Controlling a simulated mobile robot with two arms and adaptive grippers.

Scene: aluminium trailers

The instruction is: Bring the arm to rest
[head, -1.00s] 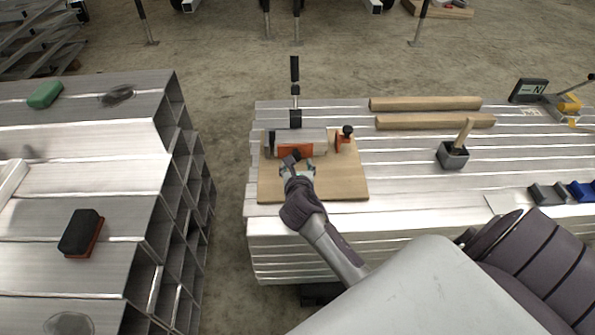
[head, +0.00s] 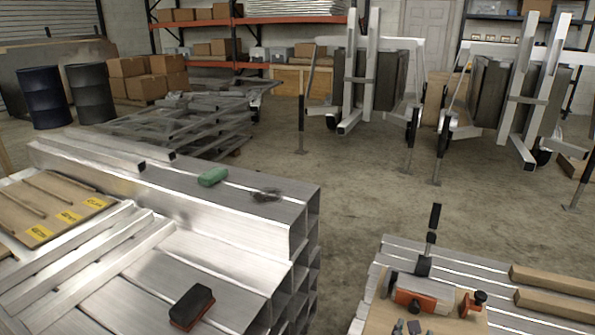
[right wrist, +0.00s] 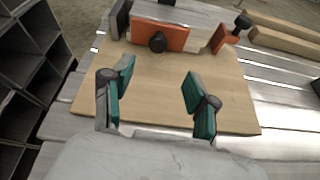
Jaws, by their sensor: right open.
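My right gripper (right wrist: 158,82) is open and empty in the right wrist view, its teal-padded fingers apart above a wooden board (right wrist: 170,95). Beyond the fingertips an orange-faced clamp or vise (right wrist: 160,35) with a dark knob sits at the board's far edge. In the head view only the tips of my right gripper (head: 406,327) show at the bottom edge, just in front of the orange clamp (head: 415,300). The rest of that arm is out of the picture. My left gripper is not in view.
A stack of aluminium tubes (head: 215,240) at the left carries a green block (head: 213,177) and a dark brush-like block (head: 191,306). Wooden bars (head: 555,280) lie right of the clamp. Upright trailer frames (head: 365,80) stand behind. Concrete floor (head: 345,190) between is clear.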

